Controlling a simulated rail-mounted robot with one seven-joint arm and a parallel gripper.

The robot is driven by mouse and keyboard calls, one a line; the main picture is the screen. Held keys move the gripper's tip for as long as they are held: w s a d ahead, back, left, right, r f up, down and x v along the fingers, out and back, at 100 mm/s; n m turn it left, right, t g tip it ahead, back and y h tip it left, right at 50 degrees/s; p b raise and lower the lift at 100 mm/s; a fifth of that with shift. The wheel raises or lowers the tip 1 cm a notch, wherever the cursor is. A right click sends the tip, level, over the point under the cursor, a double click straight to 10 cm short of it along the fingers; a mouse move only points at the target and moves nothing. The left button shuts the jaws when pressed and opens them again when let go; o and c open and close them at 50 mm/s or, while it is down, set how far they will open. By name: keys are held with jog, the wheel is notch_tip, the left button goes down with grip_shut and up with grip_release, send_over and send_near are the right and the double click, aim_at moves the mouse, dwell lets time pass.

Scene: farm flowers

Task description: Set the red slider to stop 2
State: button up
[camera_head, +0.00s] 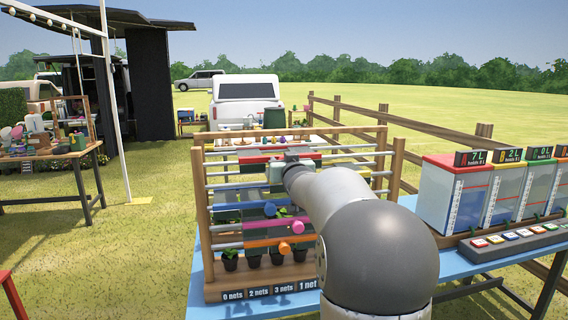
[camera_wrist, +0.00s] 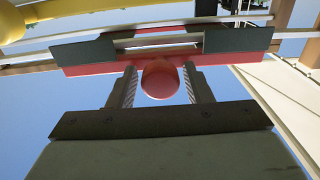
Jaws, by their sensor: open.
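The red slider (camera_head: 254,159) sits on the top rail of a wooden rack (camera_head: 203,215) in the head view. In the wrist view the red slider bar (camera_wrist: 85,70) runs across the top, with two dark blocks in front of it. Its round red knob (camera_wrist: 160,80) sticks out toward me. My gripper (camera_wrist: 160,88) is open, with one finger on each side of the knob and narrow gaps showing. In the head view my arm and gripper body cover the knob and the middle of the slider. The stop marks cannot be made out.
Lower rails carry blue, purple and orange sliders with knobs (camera_head: 298,227). Small potted plants (camera_head: 230,260) stand below, above net-count labels (camera_head: 258,292). Coloured tanks (camera_head: 455,195) and a button panel (camera_head: 515,238) stand right on the blue table. A yellow part (camera_wrist: 12,22) shows upper left in the wrist view.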

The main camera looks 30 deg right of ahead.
dwell(0.3)
jog(key=b+v, duration=0.1)
jog(key=v, duration=1.6)
jog(key=shift+s, duration=0.2)
jog(key=s+a+f+g+y+p, duration=0.1)
jog(key=s+a+f+g, duration=0.25)
jog(key=a+f, duration=0.35)
jog(key=s+a+f+g+y+p, duration=0.15)
jog(key=a+f+g, duration=0.35)
jog(key=f, duration=0.5)
jog(key=s+a+f+n+g+y, duration=0.1)
jog(key=s+a+f+g, duration=0.1)
jog(key=s+a+f, duration=0.1)
jog(key=s+a+f+n+g+y, duration=0.1)
jog(key=s+a+f+g, duration=0.2)
jog(key=s+a, duration=0.2)
jog(key=s+a+f+n+g+y+p, duration=0.1)
jog(key=s+a+f+n+g, duration=0.1)
jog(key=s, duration=0.7)
jog(key=shift+s+a+f+g+y, duration=0.15)
jog(key=shift+a+f+g, duration=0.15)
jog(key=shift+a+f, duration=0.25)
jog(key=shift+s+a+f+g+y, duration=0.1)
jog(key=shift+a+f+g, duration=0.15)
jog(key=shift+a+f, duration=0.25)
